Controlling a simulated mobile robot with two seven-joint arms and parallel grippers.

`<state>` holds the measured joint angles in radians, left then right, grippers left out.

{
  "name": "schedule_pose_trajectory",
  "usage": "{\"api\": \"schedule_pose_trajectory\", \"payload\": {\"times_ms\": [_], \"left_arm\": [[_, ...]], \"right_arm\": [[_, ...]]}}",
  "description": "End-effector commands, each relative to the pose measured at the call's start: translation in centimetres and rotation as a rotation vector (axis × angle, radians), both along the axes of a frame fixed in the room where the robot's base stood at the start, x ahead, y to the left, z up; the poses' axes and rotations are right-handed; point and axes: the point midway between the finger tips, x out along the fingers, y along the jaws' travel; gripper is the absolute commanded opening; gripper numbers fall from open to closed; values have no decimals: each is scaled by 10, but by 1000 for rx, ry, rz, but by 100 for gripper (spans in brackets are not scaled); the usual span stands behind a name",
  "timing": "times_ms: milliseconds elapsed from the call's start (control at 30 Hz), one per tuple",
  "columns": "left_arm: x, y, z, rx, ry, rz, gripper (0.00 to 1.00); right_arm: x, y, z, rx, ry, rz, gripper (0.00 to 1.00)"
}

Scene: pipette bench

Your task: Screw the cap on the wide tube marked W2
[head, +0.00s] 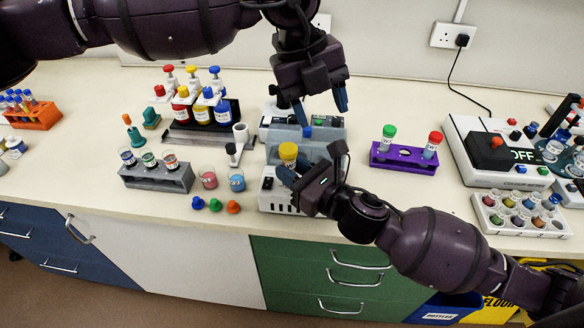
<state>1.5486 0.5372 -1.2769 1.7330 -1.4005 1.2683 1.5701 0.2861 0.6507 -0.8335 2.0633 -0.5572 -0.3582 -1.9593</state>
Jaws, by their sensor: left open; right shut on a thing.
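A yellow-capped tube (288,152) is upright at the bench's middle, in front of a grey-blue block. My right gripper (287,174) is shut on it from the front right, just below the cap. The fingers hide most of its body, and no W2 mark is readable. I cannot tell whether the cap is fully seated. My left gripper (320,106) is open and empty above and behind it, pointing down over the grey-blue block (308,152). A purple rack (392,160) to the right holds a green-capped tube (389,134) and a red-capped tube (432,143).
Loose blue (197,203), green (215,205) and orange (233,207) stoppers lie near the front edge. A grey rack (160,181) of tubes and two small beakers (208,177) stand left. A white machine marked OFF (462,130) and a tray of wells (488,213) are right.

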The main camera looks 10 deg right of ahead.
Motion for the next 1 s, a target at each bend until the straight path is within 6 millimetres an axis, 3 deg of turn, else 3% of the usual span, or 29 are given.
{"api": "schedule_pose_trajectory", "payload": {"times_ms": [100, 300, 500, 1000], "left_arm": [[12, 21, -8, 145, -27, 148, 56], [19, 44, -10, 291, -45, 355, 56], [19, 49, -10, 320, -31, 448, 56], [18, 48, -16, 319, -27, 457, 56]], "right_arm": [[0, 0, 0, 0, 0, 0, 0], [0, 0, 0, 0, 0, 0, 0], [0, 0, 0, 0, 0, 0, 0], [0, 0, 0, 0, 0, 0, 0]]}}
